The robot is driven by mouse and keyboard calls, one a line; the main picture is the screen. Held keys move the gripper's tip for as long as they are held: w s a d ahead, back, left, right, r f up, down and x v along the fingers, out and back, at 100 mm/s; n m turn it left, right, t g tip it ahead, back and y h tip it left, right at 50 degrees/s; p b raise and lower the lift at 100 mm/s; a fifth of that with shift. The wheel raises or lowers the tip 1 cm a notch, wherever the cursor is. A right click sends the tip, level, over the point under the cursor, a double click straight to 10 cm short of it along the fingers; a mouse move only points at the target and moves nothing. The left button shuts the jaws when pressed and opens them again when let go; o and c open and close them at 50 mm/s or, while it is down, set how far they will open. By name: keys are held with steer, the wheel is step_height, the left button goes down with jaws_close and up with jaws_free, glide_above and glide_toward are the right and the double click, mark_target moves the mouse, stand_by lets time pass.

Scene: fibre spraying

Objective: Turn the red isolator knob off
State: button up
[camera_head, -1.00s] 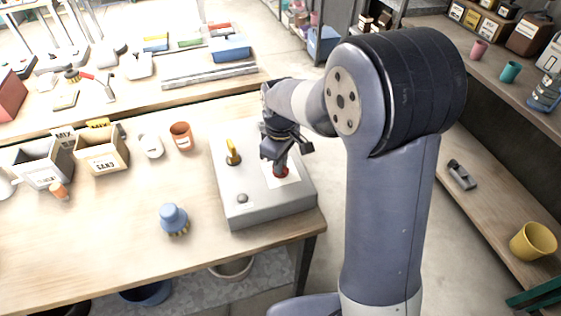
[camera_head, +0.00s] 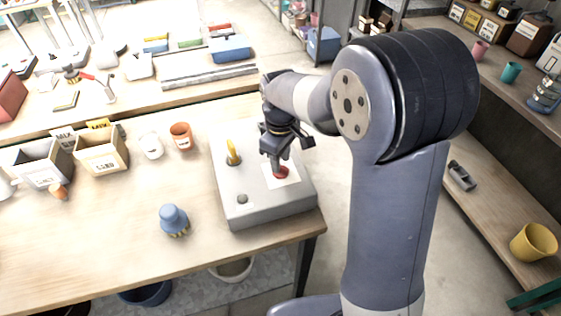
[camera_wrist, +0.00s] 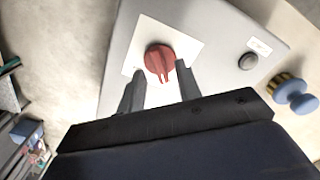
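The red isolator knob (camera_wrist: 159,60) sits on a white square plate (camera_wrist: 186,42) on the grey control box (camera_head: 265,203). In the head view the knob (camera_head: 283,173) shows just below my gripper's fingers. In the wrist view my gripper (camera_wrist: 160,86) has its two dark fingers apart, with a gap between them. The knob lies just beyond the fingertips, its pointer ridge towards the gap. The right fingertip appears close to the knob's edge; I cannot tell if it touches. Nothing is held.
A yellow handle (camera_head: 233,155) and a dark round button (camera_head: 242,198) are on the same box. A blue brush (camera_head: 174,219) stands to the left. An orange cup (camera_head: 181,136), a white cup (camera_head: 152,146) and labelled bins (camera_head: 102,151) stand further left.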

step_height(320, 180, up, 9)
steer(key=shift+b, duration=0.3)
step_height(320, 180, down, 10)
steer(key=shift+s+f+p, duration=0.1)
steer(key=shift+f+p, duration=0.15)
steer(key=shift+p, duration=0.2)
steer(key=shift+f, duration=0.15)
steer(key=shift+m, duration=1)
